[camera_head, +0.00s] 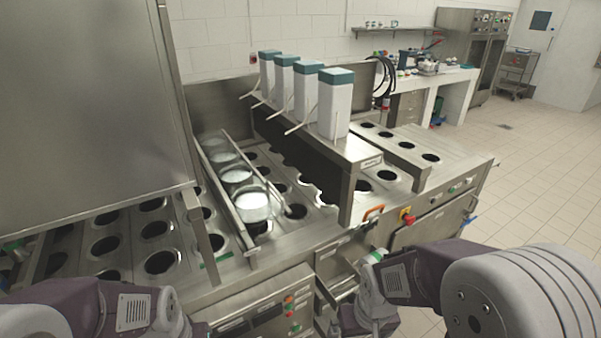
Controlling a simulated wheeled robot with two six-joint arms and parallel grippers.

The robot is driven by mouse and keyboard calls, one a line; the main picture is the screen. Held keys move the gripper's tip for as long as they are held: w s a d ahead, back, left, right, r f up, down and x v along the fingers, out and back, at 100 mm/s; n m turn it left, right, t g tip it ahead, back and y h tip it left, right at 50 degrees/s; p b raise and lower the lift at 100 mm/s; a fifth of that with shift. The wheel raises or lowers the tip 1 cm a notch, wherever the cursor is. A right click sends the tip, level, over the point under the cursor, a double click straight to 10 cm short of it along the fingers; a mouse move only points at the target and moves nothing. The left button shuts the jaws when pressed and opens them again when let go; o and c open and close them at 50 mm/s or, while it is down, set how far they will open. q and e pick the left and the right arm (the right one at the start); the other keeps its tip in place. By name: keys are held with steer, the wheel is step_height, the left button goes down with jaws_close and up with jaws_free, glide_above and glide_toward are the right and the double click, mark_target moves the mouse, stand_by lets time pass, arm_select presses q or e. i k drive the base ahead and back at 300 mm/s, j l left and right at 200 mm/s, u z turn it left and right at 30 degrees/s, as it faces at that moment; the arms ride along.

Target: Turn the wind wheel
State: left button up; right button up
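I cannot pick out a wind wheel with certainty in the head view. The steel cup filler (300,235) fills the middle, its front edge facing me. A red knob on a yellow base (407,216) and an orange handle (373,211) sit on its front edge. My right arm comes in from the lower right and bends down in front of the machine. My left arm shows at the lower left. Neither gripper's fingers show, and part of the machine's front is hidden behind my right arm.
Several white dispensers with teal lids (337,105) stand on a raised steel beam. A tilted rack (222,195) holds several round containers. A large steel panel (85,90) blocks the left. A white workbench (455,88) stands behind; tiled floor (545,165) is clear at right.

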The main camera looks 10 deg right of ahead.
mark_target(351, 298)
steer(key=z, duration=0.95)
